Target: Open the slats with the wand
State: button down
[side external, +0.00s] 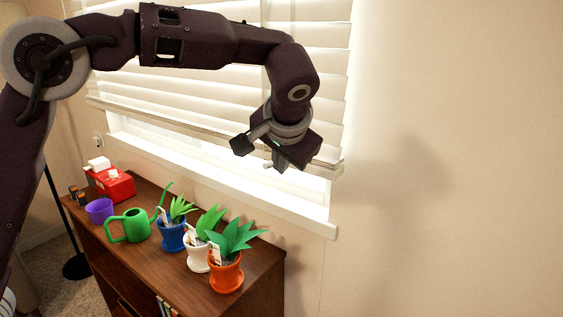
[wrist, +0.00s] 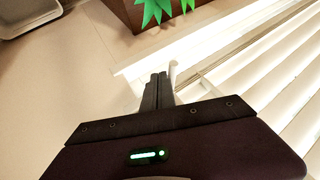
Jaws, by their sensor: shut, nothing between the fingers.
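The white slatted blind (side external: 207,92) hangs over the window in the side external view; its slats (wrist: 270,85) also fill the right of the wrist view. The slats look broad and lie close together. My gripper (side external: 277,166) is in front of the blind's lower right part, pointing down. In the wrist view its two dark fingers (wrist: 158,76) are together with nothing visible between them. A thin pale piece (wrist: 173,70) shows just beside the fingertips; it may be the wand, but I cannot tell whether the fingers touch it. Elsewhere the wand is not clearly seen.
A brown shelf (side external: 262,262) stands below the window. On it are an orange pot (side external: 226,277), a white pot (side external: 197,259), a blue pot (side external: 172,238), a green watering can (side external: 136,225), a purple pot (side external: 99,211) and a red box (side external: 114,187). The right wall is bare.

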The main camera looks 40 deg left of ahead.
jog(key=shift+s+a+m+t+h, duration=0.1)
jog(key=shift+a+m+t+h, duration=0.25)
jog(key=shift+m, duration=0.15)
jog(key=a+m+t+h, duration=0.1)
jog(key=a+m+h, duration=0.1)
jog(key=m, duration=0.1)
jog(key=shift+s+a, duration=0.1)
jog(key=a+m+h, duration=0.1)
jog(key=w+a+m+h, duration=0.1)
jog(key=a+m, duration=0.1)
jog(key=w+a+m+h, duration=0.1)
jog(key=m, duration=0.1)
jog(key=shift+a, duration=0.15)
jog(key=shift+w, duration=0.1)
dwell(0.3)
jog(key=shift+w+d, duration=0.25)
jog(key=shift+d, duration=0.5)
jog(key=shift+s, duration=0.1)
